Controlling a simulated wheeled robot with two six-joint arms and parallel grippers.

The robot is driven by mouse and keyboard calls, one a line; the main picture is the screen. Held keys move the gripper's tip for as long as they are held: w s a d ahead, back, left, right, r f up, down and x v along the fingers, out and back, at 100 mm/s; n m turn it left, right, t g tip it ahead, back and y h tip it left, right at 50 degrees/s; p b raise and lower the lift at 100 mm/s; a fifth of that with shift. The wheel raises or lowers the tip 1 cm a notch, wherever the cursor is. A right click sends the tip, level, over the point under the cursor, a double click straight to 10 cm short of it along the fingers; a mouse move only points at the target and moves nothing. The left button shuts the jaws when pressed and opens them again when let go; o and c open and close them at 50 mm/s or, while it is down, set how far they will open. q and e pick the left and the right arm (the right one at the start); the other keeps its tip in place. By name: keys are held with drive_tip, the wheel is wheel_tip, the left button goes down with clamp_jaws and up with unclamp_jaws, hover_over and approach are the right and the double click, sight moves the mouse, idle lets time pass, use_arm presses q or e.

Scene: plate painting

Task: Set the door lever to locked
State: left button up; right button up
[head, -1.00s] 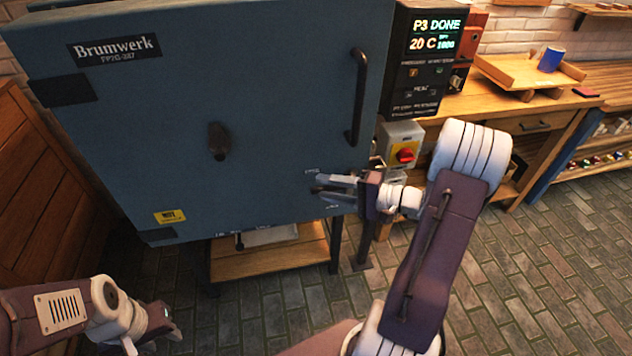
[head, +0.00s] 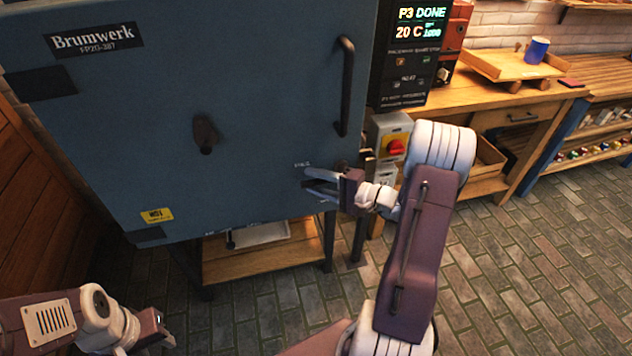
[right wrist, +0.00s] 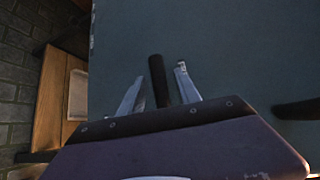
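The blue-grey kiln door (head: 270,90) fills the left and middle of the head view and looks shut. My right gripper (head: 312,180) is at the door's lower right, pointing left across its face, and hides the lever there in the head view. In the right wrist view the lever shows as a dark round bar (right wrist: 158,80) between the two pale fingers of my right gripper (right wrist: 158,88). The fingers stand apart, with a gap visible beside the bar. My left gripper (head: 163,332) hangs low at the lower left, away from the door; its fingers are unclear.
A dark vertical handle (head: 345,88) and a dark knob-like fitting (head: 206,134) stick out from the door. A grey box with a red switch (head: 396,147) is just right of my right gripper. A wooden shelf (head: 265,262) is under the kiln. The paved floor at right is clear.

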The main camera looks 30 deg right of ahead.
clamp_jaws()
idle(1.4)
